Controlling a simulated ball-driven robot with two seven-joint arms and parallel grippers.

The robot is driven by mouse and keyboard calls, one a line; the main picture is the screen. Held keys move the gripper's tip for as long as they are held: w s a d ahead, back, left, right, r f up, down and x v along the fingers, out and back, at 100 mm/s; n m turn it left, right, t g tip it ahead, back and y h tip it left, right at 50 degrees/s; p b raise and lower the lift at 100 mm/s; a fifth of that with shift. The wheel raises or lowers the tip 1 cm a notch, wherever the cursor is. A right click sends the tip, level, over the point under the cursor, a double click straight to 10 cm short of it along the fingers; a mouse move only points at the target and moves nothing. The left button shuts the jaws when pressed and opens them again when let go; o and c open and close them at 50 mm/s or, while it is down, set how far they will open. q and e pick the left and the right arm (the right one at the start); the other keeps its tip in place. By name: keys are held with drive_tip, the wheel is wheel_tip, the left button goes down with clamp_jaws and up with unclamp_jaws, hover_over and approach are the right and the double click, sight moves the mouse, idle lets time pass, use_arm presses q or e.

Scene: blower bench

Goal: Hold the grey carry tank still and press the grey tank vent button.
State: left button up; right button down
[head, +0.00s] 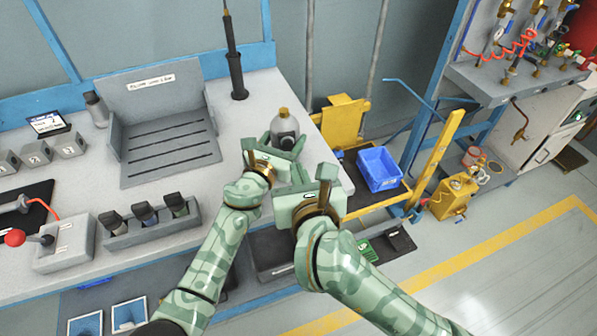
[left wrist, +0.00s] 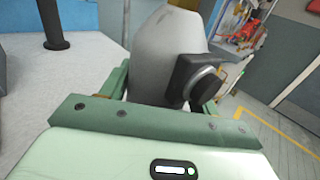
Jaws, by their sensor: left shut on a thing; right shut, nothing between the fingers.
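The grey carry tank (head: 283,121) stands upright near the right end of the bench, with a brass-coloured top. My left gripper (head: 279,150) is shut around its body. In the left wrist view the tank (left wrist: 160,58) sits between the green fingers. The vent button (left wrist: 206,82) is a round grey disc in a dark housing on the tank's side. In the head view the button area is small, dark and partly hidden by my grippers. My right gripper (head: 322,180) is shut and empty, just in front of the tank and to its right, seemingly apart from it.
A grey slotted holder (head: 165,135) and a dark upright tool (head: 235,70) stand on the bench left of the tank. A block with several dark-capped bottles (head: 150,222) is nearer. Right of the bench are a blue bin (head: 380,168) and a yellow frame (head: 435,160).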

use_arm(q)
drive_tip(key=shift+s+f, duration=0.15)
drive_tip(key=shift+f, duration=0.35)
drive_tip(key=o, duration=1.3)
drive_tip(key=shift+o, duration=0.7)
drive_tip(key=shift+w+r, duration=0.1)
drive_tip(key=shift+w, duration=0.1)
drive_tip(key=shift+r, duration=0.1)
drive_tip(key=v, duration=1.2)
